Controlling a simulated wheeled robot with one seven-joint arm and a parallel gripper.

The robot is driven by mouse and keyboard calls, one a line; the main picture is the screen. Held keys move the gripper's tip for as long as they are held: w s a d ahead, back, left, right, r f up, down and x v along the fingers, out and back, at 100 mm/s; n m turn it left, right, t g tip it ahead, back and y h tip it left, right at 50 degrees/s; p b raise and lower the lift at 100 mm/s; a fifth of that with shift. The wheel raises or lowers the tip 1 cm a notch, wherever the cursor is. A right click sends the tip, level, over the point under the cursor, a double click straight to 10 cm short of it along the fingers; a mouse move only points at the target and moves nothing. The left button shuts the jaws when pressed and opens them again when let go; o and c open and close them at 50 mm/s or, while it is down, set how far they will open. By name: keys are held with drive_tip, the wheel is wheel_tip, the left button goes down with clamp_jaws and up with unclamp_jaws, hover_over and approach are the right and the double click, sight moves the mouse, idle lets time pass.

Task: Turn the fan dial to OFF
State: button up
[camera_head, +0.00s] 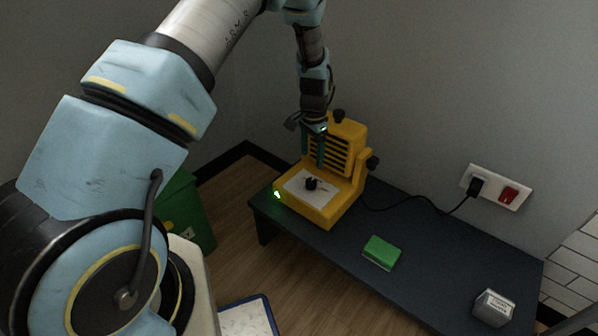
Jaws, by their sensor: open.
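The yellow fan unit (330,208) stands at the far left end of a dark low table. A dark grille of slats shows on its upright part. A small black dial (311,183) sits on a white panel on its base. The setting the dial points to is too small to read. A green light (277,195) glows at the base's left corner. My gripper (316,160) is open and points down above the base, in front of the grille. It looks a little above the dial; whether it touches the unit cannot be told.
The dark table (425,270) also holds a green block (381,252) and a small grey box (493,307). A black cable runs from the fan to a wall socket (495,187) with a red switch. A green bin (186,212) stands on the floor left of the table.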

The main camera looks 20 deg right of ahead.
sight(311, 181)
wheel_tip(311, 181, down, 10)
drive_tip(key=shift+f+b, duration=0.1)
drive_tip(key=shift+b, duration=0.25)
clamp_jaws()
idle(0.6)
